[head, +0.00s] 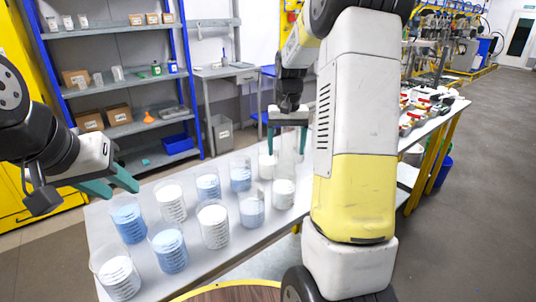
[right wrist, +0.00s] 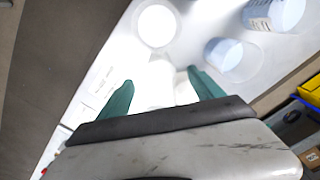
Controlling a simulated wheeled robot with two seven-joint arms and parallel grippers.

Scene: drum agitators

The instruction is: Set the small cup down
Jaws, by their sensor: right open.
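Several clear cups with white or blue contents stand on the grey table (head: 250,238). A smaller white-filled cup (head: 267,166) stands near the far end. I cannot tell for certain which one is the task's small cup. My right gripper (head: 289,125) points down over the table's far end; its arm hides part of that area. In the right wrist view its teal fingers (right wrist: 161,92) are apart, with pale white cup-like shapes (right wrist: 160,80) between and beyond them, washed out by glare. My left gripper (head: 112,184) is open and empty at the left, above the table's left edge.
Large cups, such as a blue one (head: 169,249) and a white one (head: 213,225), crowd the near and middle table. Shelves (head: 120,85) with boxes stand behind. The grey floor (head: 480,200) there is open.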

